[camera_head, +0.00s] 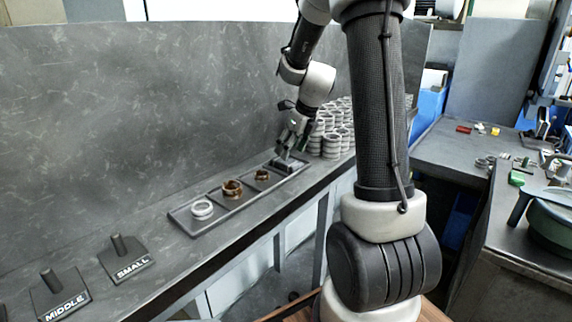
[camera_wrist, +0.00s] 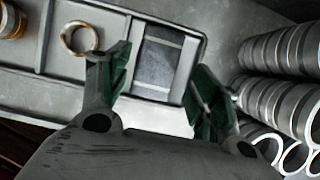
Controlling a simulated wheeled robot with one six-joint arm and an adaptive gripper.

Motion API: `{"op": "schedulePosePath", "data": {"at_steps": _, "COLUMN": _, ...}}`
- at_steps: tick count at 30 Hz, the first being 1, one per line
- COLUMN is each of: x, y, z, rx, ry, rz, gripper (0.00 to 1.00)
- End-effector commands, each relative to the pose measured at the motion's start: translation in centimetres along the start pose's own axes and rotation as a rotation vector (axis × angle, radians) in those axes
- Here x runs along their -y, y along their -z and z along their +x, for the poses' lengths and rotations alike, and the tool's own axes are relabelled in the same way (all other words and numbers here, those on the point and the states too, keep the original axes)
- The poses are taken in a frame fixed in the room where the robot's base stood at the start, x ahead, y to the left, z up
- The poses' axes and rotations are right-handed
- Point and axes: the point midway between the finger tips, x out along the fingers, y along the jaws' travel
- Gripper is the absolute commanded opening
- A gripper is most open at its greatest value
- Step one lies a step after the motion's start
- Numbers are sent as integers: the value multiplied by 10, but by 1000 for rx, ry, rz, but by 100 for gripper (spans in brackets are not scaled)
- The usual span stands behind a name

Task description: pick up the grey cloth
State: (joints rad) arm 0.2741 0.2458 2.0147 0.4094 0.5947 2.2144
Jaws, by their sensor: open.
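The grey cloth (camera_wrist: 158,66) lies flat in the end compartment of the dark tray, seen between my fingers in the wrist view. In the head view my gripper and arm mostly cover that end of the tray, and a grey patch (camera_head: 287,163) shows under the fingers. My gripper (camera_wrist: 160,85) is open, with one green-padded finger on each side of the cloth. It also shows in the head view (camera_head: 287,150), pointing down at the right end of the tray. I cannot tell whether the fingertips touch the tray.
The tray (camera_head: 180,217) also holds a white ring (camera_head: 202,209), brown rings (camera_head: 233,188) and a small copper ring (camera_wrist: 79,39). Stacked grey rings (camera_wrist: 280,50) stand close on the right. Posts labelled SMALL (camera_head: 120,245) and MIDDLE (camera_head: 50,279) stand at left. A grey wall (camera_head: 130,110) rises behind.

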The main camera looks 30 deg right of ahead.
Motion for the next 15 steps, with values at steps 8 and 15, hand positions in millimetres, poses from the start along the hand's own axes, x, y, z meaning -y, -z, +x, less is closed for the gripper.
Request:
{"op": "schedulePosePath", "data": {"at_steps": 8, "x": -2, "y": 5, "z": 41, "rx": -2, "ry": -2, "rz": -1, "gripper": 63}}
{"op": "schedulePosePath", "data": {"at_steps": 15, "x": -2, "y": 4, "z": 46, "rx": 0, "ry": 0, "rz": -3, "gripper": 63}}
